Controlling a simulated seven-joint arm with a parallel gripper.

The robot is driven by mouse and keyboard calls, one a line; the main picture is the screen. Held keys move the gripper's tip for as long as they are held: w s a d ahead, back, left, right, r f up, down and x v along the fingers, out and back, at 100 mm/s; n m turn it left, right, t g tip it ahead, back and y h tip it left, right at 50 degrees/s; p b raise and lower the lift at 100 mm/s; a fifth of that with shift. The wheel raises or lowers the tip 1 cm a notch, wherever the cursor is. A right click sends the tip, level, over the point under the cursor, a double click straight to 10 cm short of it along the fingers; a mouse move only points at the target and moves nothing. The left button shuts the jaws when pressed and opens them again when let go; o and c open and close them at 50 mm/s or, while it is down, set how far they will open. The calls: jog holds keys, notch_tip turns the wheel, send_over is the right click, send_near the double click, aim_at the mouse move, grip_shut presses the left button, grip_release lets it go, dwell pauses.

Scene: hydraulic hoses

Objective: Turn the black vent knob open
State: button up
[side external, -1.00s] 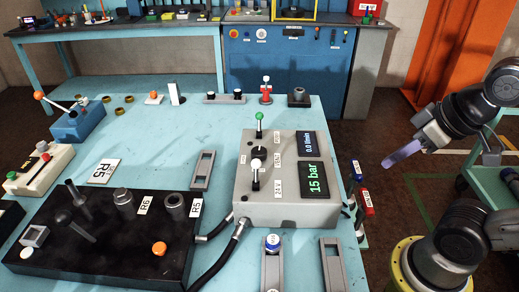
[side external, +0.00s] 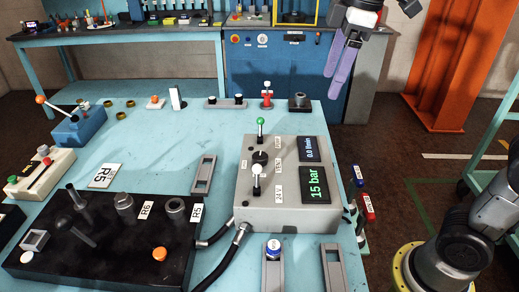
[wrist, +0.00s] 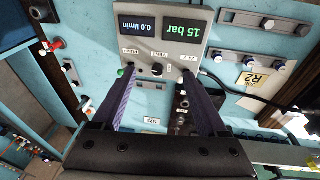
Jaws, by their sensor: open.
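The black vent knob (side external: 260,157) is on top of the grey box (side external: 286,212), between a green-tipped lever (side external: 260,128) and a white-tipped lever (side external: 257,170). My gripper (side external: 337,80) hangs in the air behind and to the right of the box in the side view, with its purple fingers pointing down. It is open and empty, apart from the knob. In the wrist view the knob (wrist: 157,69) appears between the two fingertips, beyond them. The VENT label (wrist: 154,53) is beside it.
Two displays (side external: 314,182) on the box read 15 bar and 0.0 l/min. A red fitting (side external: 267,95) and a dark cylinder (side external: 299,101) stand at the table's back edge. Hoses (side external: 225,255) run from the box's front left. A black block (side external: 100,260) is at left.

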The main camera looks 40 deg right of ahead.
jog(key=w+a+f+n+g, duration=0.15)
jog(key=w+a, duration=0.25)
jog(key=w, duration=0.5)
send_near(259, 156)
jog(key=shift+n+g, duration=0.35)
jog(key=shift+g, duration=0.1)
jog(key=f, duration=0.8)
jog(key=shift+w+f, duration=0.25)
jog(key=shift+w, duration=0.15)
grip_shut()
